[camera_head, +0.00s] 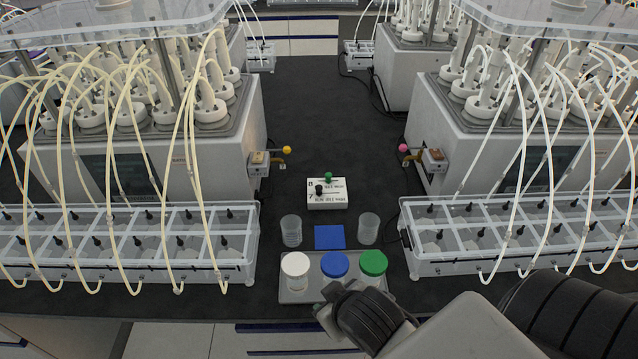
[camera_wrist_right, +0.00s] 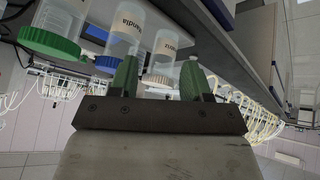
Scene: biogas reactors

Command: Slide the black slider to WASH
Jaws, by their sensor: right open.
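The black slider (camera_head: 319,190) stands on the upper face of a small white control box (camera_head: 340,199) in the middle of the bench. It sits toward the left end of its track; the lettering along the box's front edge seems to read RUN IDLE WASH. A green slider (camera_head: 328,177) stands behind it, a little to the right. My right gripper (camera_head: 322,307) is at the tray's front edge, well short of the box and not touching the slider. In the right wrist view its two green fingers (camera_wrist_right: 160,68) are apart, with jars beyond. My left gripper is not in view.
A grey tray (camera_head: 290,297) holds white-, blue- and green-lidded jars (camera_head: 373,263) between my right gripper and the box. Two clear cups (camera_head: 291,231) flank a blue square (camera_head: 329,237). Reactors (camera_head: 170,175) and tubed bins (camera_head: 500,262) line both sides. The bench behind the box is clear.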

